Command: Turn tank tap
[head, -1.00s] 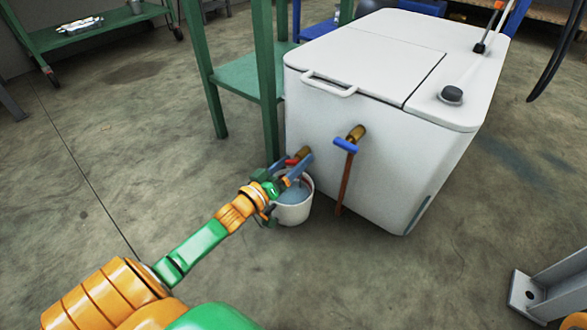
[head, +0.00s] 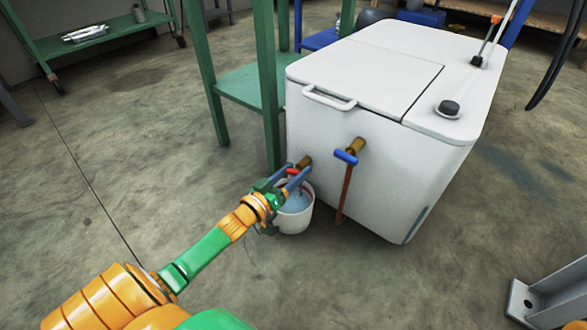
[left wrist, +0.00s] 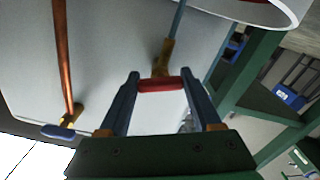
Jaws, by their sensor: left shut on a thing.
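The white tank (head: 395,165) stands right of centre in the head view. Its brass tap (head: 304,162) has a red handle (head: 292,171) and sits low on the left of the front face. My left gripper (head: 288,179) is at this tap. In the left wrist view, its two blue fingers (left wrist: 160,76) are on either side of the red handle (left wrist: 160,85), shut on it. A thin bluish strip, which looks like water, runs from the tap (left wrist: 162,62) toward the white bucket (left wrist: 262,10). The bucket (head: 293,220) holds bluish liquid under the tap. My right gripper is not in view.
A second tap with a blue handle (head: 345,156) and a copper pipe (head: 346,195) is to the right on the same face. A green table (head: 238,83) stands close behind and left of the bucket. The floor at left is clear.

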